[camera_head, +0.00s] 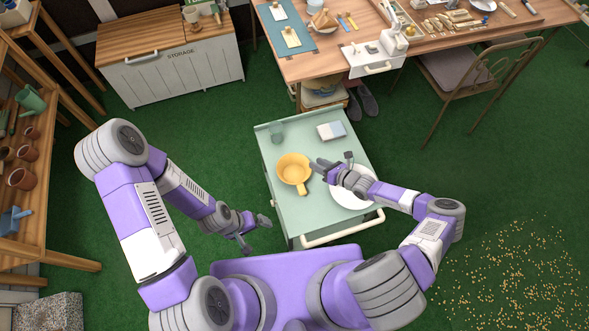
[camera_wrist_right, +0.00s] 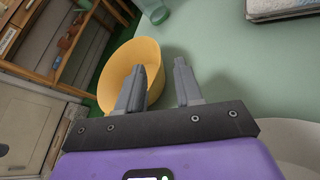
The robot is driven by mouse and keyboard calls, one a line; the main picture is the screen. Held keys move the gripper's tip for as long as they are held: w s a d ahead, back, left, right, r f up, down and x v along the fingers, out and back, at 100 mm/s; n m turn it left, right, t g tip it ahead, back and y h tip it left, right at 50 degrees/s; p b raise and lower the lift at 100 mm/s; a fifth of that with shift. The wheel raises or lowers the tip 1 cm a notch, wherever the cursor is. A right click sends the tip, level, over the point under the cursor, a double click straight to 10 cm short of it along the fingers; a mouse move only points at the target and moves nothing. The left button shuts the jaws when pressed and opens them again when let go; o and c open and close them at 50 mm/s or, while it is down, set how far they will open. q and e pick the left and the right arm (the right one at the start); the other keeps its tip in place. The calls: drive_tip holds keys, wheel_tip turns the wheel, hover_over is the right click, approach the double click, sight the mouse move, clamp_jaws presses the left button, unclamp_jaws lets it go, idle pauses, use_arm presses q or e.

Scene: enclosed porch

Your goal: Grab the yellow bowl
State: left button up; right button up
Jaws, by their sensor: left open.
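The yellow bowl (camera_head: 292,167) stands on the pale green top of a small cart (camera_head: 302,218), left of a white plate (camera_head: 345,196). My right gripper (camera_head: 318,166) reaches in from the right, just beside the bowl's right rim. In the right wrist view, the gripper's fingers (camera_wrist_right: 160,68) are spread apart. One finger overlaps the yellow bowl (camera_wrist_right: 120,68) and the other shows over the green top, with the rim between them in the picture. I cannot tell whether they touch it. My left gripper (camera_head: 257,233) is open and empty, left of the cart.
A cluttered wooden table stands beyond.

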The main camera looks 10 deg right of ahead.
sight(301, 157)
drive_tip(key=shift+w+a+f, duration=0.2)
drive_tip(key=shift+a, duration=0.25)
drive_tip(key=b+x, duration=0.1)
drive_tip(key=x, duration=0.3)
drive_tip(key=shift+w+a+f+b, duration=0.1)
drive_tip(key=shift+w+a+b, duration=0.05)
drive_tip(key=shift+a+b, duration=0.2)
clamp_jaws()
